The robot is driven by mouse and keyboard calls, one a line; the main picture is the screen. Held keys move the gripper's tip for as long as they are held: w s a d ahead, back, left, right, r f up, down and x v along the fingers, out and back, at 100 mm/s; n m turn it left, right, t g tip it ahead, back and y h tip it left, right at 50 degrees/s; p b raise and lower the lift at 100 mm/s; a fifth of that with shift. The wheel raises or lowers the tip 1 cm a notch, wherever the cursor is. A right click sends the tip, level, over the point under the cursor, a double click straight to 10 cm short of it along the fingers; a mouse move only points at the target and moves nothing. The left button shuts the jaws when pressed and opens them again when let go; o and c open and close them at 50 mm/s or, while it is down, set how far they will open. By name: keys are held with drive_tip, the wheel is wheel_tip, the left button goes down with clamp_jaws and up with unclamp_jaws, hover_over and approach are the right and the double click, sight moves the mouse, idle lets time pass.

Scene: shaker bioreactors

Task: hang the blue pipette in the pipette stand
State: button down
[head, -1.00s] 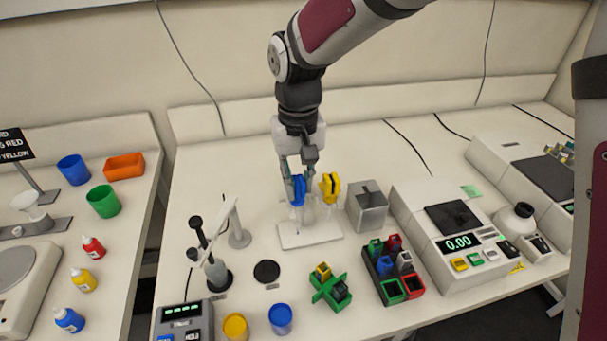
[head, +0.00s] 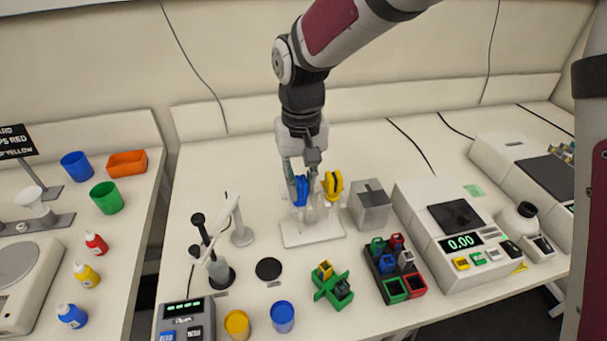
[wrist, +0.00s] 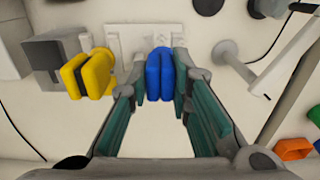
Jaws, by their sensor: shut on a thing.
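The blue pipette (head: 301,190) is upright at the left side of the white pipette stand (head: 326,237), beside the yellow pipette (head: 333,185). My gripper (head: 301,178) comes down from above and is shut on the blue pipette's upper part. In the wrist view the blue pipette (wrist: 160,74) sits between my fingertips (wrist: 159,72), with the yellow pipette (wrist: 88,75) to its left and the stand (wrist: 128,40) behind. The blue pipette's lower part is pale and hard to make out. I cannot tell whether it rests in the holder.
A grey box (head: 370,204) stands close right of the stand. A white angled post (head: 240,228) and a dark-topped device (head: 215,262) stand to the left. The table behind the stand is clear.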

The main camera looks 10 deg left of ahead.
drive_tip(key=c, duration=1.4)
unclamp_jaws()
drive_tip(key=shift+o, duration=0.2)
drive_tip(key=shift+r+p, duration=1.5)
drive_tip(key=shift+r, duration=2)
drive_tip(key=shift+s, duration=0.1)
